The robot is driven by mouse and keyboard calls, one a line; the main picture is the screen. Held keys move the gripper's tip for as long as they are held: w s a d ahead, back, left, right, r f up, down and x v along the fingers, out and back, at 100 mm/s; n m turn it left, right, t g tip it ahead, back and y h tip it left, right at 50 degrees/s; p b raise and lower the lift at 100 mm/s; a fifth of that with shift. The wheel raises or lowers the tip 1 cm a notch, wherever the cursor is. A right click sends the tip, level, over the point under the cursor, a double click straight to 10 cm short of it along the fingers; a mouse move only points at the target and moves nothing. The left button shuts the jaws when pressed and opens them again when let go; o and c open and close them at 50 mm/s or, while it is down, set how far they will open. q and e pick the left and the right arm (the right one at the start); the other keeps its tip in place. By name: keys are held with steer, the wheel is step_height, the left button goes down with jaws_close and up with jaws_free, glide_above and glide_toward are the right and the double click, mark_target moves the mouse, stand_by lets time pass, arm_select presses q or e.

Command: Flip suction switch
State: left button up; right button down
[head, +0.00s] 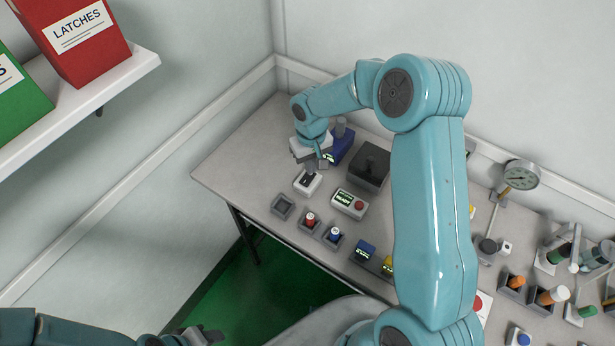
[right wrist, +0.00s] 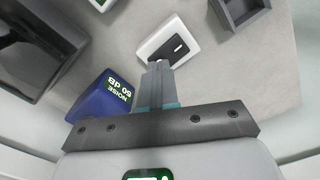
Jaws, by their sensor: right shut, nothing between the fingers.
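A small white switch box (head: 307,182) with a dark rocker on its top sits near the left end of the grey bench. I take it for the suction switch. It also shows in the right wrist view (right wrist: 155,43), with a dark slot and a small light mark. My right gripper (head: 322,162) is shut and empty, just behind the box. In the right wrist view its fingertips (right wrist: 159,68) overlap the box's near edge; I cannot tell whether they touch. My left gripper (head: 207,336) is low at the bottom edge, away from the bench, its jaws unclear.
A blue noise meter (head: 340,147) stands close beside the right gripper, with a dark box (head: 370,165) to its right. A white tester with a red button (head: 349,204) and an empty grey holder (head: 283,207) are near the switch. Several handheld devices line the front edge.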

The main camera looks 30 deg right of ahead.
steer(key=shift+f+b, duration=0.7)
steer(key=shift+f, duration=0.1)
steer(key=shift+r, duration=0.1)
steer(key=shift+r+p, duration=0.5)
steer(key=shift+r, duration=0.05)
steer(key=shift+r+p, duration=1.65)
steer(key=shift+r, duration=1.3)
steer(key=shift+f, duration=0.1)
